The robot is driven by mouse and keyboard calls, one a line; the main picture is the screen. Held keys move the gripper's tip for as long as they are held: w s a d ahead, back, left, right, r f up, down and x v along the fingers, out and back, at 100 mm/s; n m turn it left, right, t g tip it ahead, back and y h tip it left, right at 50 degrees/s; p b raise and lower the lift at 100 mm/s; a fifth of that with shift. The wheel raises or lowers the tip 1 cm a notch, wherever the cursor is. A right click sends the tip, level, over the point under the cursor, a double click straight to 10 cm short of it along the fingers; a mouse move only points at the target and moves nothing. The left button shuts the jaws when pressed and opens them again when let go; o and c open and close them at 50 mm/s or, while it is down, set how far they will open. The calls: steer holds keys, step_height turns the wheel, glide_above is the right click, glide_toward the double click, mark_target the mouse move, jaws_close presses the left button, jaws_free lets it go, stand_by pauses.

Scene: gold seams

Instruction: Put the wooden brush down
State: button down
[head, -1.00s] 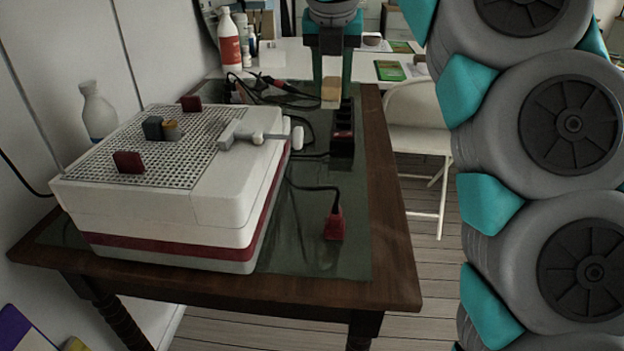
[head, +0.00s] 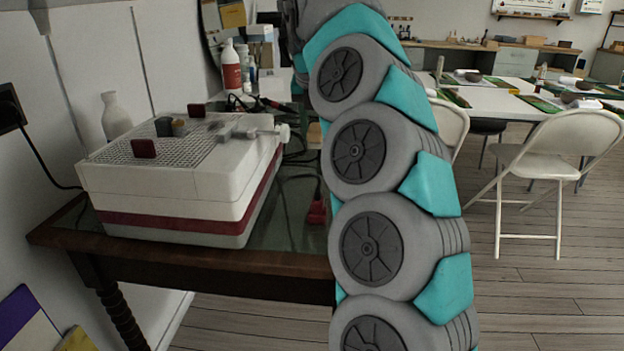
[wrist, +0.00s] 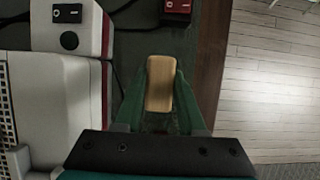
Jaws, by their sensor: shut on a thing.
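The wooden brush (wrist: 160,80) is a tan block between the two green fingers of my gripper (wrist: 161,98) in the wrist view. My gripper is shut on it. It is over the dark green mat (wrist: 150,45) on the table; I cannot tell whether the brush touches the mat. In the head view a small tan part of the brush (head: 314,134) shows at the left edge of my arm. My arm hides most of the gripper there.
A white box machine with a perforated top (head: 185,185) fills the table's left. A red-switched power strip (wrist: 176,8) and dark cables lie near the brush. The table's wooden edge (wrist: 211,60) is close on the right. A folding chair (head: 545,165) stands farther right.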

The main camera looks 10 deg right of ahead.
mark_target(314, 142)
steer(key=shift+f+b, duration=0.35)
steer(key=shift+f, duration=4.25)
steer(key=shift+f, duration=0.2)
steer(key=c, duration=0.5)
jaws_free()
steer(key=v, duration=1.2)
steer(key=shift+w, duration=0.15)
steer(key=shift+r, duration=0.25)
